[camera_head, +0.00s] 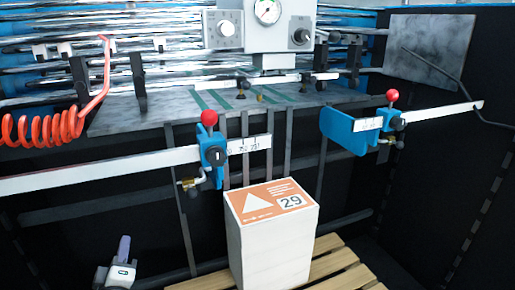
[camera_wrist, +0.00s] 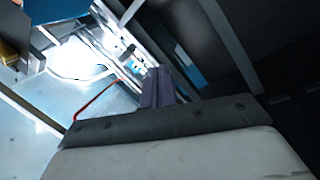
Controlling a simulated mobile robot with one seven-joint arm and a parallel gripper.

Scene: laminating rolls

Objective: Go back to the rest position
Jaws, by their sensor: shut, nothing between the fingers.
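My gripper (camera_head: 124,243) shows at the lower left of the head view, its pale body cut by the bottom edge and its purplish fingers pointing up. In the wrist view its fingers (camera_wrist: 157,82) are together, with nothing between them. It is apart from the paper stack and from the machine's rails. No rest position is marked in either view.
A white stack with an orange label marked 29 (camera_head: 275,235) stands on a wooden pallet (camera_head: 335,262), right of my gripper. Behind are metal rails with blue clamps (camera_head: 212,150), a gauge box (camera_head: 262,30) and a coiled red hose (camera_head: 45,128). Dark panels stand right.

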